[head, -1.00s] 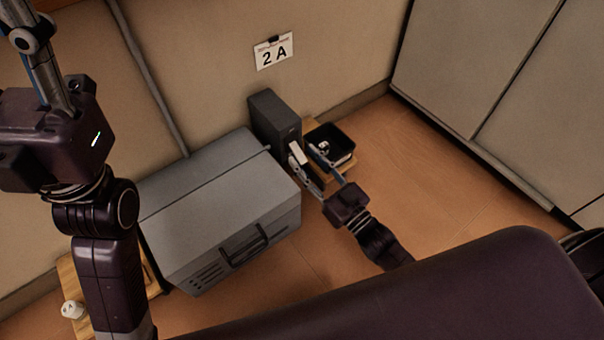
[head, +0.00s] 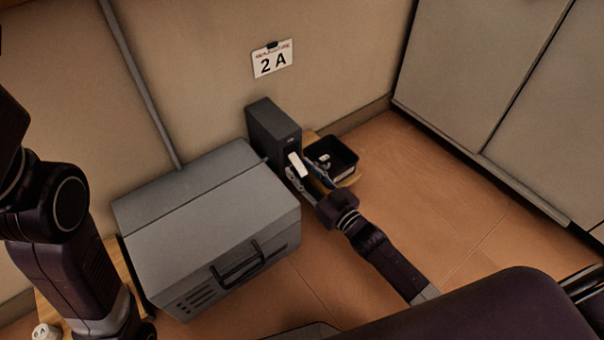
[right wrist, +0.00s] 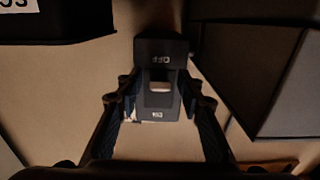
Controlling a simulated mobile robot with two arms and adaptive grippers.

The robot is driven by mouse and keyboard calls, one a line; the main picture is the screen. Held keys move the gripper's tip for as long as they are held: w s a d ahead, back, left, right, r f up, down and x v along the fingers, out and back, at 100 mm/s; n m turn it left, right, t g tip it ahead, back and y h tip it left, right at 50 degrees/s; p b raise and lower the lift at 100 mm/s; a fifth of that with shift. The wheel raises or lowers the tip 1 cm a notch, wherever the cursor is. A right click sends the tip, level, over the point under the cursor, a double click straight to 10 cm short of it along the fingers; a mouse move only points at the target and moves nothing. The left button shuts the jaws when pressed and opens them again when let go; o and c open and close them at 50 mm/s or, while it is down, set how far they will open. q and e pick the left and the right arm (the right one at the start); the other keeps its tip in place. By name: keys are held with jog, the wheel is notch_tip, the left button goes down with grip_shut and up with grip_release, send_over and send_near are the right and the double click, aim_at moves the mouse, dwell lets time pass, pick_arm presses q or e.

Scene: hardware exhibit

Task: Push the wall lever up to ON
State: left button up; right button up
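The wall lever is a dark grey box (head: 272,128) against the wall, with a white handle (head: 297,164) sticking out of its front. In the right wrist view the handle (right wrist: 159,87) sits in the middle of the box front, with an OFF label above it in that picture and a small, hard-to-read label below. My right gripper (head: 308,178) is in front of the handle, fingers spread. In the right wrist view the fingers stand on both sides of the box, with the handle between them; contact cannot be told. My left gripper is out of view.
A large grey case (head: 215,220) with a handle stands left of the lever box. A black bin (head: 333,160) on a wooden board is close on its right. A 2 A sign (head: 272,60) hangs above. Cabinets (head: 490,70) line the right; the floor before them is clear.

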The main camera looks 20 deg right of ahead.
grip_shut()
dwell(0.3)
